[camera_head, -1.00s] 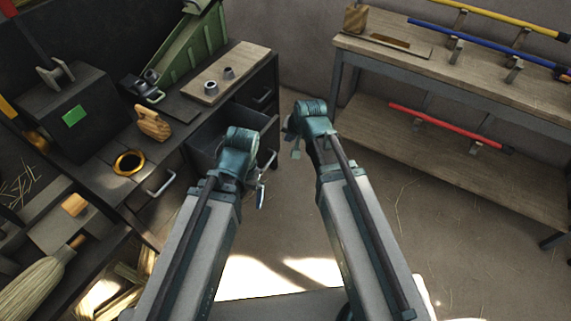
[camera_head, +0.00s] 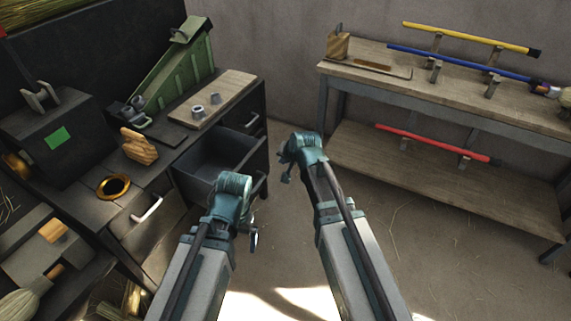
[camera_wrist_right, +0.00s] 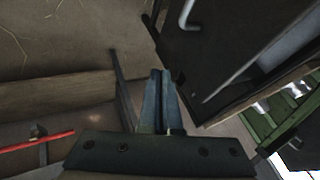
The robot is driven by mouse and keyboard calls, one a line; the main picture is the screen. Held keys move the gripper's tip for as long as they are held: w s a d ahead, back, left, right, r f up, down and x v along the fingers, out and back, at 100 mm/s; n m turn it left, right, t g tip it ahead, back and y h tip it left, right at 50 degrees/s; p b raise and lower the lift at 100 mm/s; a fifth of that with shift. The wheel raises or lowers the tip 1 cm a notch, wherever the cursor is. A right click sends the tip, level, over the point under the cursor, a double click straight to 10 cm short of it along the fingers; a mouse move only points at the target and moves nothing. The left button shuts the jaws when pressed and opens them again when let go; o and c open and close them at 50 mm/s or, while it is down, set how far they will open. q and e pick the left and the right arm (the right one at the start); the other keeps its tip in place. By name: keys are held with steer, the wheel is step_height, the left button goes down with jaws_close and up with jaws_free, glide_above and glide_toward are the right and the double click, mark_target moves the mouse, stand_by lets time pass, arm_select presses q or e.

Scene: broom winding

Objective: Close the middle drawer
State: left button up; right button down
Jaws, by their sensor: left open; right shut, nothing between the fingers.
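The middle drawer (camera_head: 205,161) is pulled out from the dark workbench in the head view, with its empty inside showing. Part of its front is hidden behind my left arm. My left gripper (camera_head: 252,238) is open and empty, pointing down in front of the drawer. My right gripper (camera_head: 287,177) is to the right of the drawer, apart from it in the picture. In the right wrist view my right gripper (camera_wrist_right: 160,78) is shut with nothing between its fingers. A dark drawer front with a pale handle (camera_wrist_right: 187,14) shows beyond the fingertips there.
The workbench top carries a wooden board (camera_head: 219,92), a green ramp-like device (camera_head: 180,75), a wooden block (camera_head: 139,147) and a golden ring (camera_head: 113,187). A wooden rack (camera_head: 440,180) with coloured handles stands at the right. Open floor lies between workbench and rack.

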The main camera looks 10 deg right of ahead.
arm_select(q)
step_height(320, 180, down, 4)
steer(key=b, duration=0.3)
steer(key=shift+f, duration=0.15)
arm_select(e)
steer(key=w+a+f, duration=0.2)
steer(key=w+f, duration=0.1)
steer(key=w+a+f, duration=0.1)
steer(key=w+a, duration=0.1)
steer(key=shift+w+f, duration=0.15)
steer(key=shift+w, duration=0.1)
steer(key=shift+a, duration=0.15)
arm_select(q)
steer(key=shift+w+a, duration=0.6)
steer(key=shift+a, duration=0.2)
arm_select(e)
steer(key=w+a, duration=1.2)
steer(key=a, duration=0.4)
steer(key=shift+a, duration=0.35)
steer(key=shift+w+a, duration=0.1)
steer(key=shift+w, duration=0.05)
